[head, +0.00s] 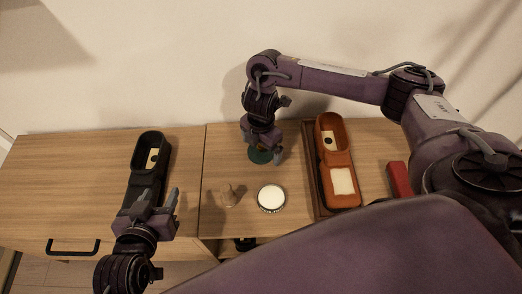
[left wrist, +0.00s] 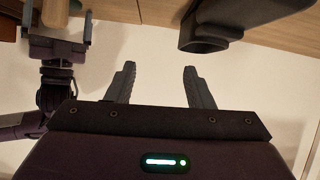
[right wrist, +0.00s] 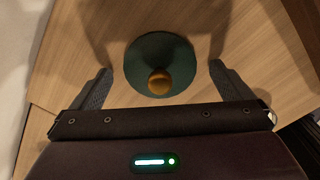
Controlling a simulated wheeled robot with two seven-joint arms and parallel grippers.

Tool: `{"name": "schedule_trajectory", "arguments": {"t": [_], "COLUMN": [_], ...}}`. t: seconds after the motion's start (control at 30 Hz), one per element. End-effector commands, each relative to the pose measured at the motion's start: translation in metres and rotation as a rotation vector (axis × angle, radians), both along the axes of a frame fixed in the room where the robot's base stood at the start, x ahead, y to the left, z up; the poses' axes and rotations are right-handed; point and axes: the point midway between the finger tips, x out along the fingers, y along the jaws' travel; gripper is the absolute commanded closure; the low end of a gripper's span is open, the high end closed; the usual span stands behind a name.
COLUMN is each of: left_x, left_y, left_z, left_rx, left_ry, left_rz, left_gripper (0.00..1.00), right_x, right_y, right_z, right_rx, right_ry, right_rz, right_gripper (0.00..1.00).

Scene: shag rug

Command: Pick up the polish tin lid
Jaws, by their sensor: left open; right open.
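The polish tin lid, a dark green disc with a round wooden knob, lies on the wooden top. It shows in the right wrist view (right wrist: 152,48) and partly under my right gripper in the head view (head: 260,156). My right gripper (right wrist: 160,85) is open and points down over the lid, its fingers on either side of the knob, not touching it. The open tin (head: 271,198) with white contents sits in front of the lid.
An orange-brown shoe (head: 331,140) with a pale patch lies in a dark tray (head: 317,198) to the right. A red block (head: 399,179) is further right. The wall is close behind.

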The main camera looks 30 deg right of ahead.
Motion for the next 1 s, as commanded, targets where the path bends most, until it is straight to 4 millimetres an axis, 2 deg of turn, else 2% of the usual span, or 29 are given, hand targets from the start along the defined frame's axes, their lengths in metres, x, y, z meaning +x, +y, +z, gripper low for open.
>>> {"name": "schedule_trajectory", "arguments": {"t": [0.07,0.43,0.87,1.0], "left_x": [0.000,0.000,-0.002,-0.018], "left_y": [0.000,0.000,0.001,0.005], "left_z": [0.000,0.000,-0.002,-0.025], "left_rx": [0.000,0.000,0.011,0.051], "left_ry": [0.001,0.001,0.023,0.127], "left_rz": [0.000,0.000,-0.002,-0.007], "left_gripper": [0.52,0.52,0.52,0.52], "right_x": [0.000,0.000,0.000,0.000], "right_y": [0.000,0.000,0.000,0.000], "right_z": [0.000,0.000,0.003,0.009], "right_rx": [0.000,0.000,0.000,0.000], "right_ry": [0.000,0.000,0.000,0.000], "right_rz": [0.000,0.000,0.000,0.001], "right_gripper": [0.01,0.48,0.49,0.49]}}
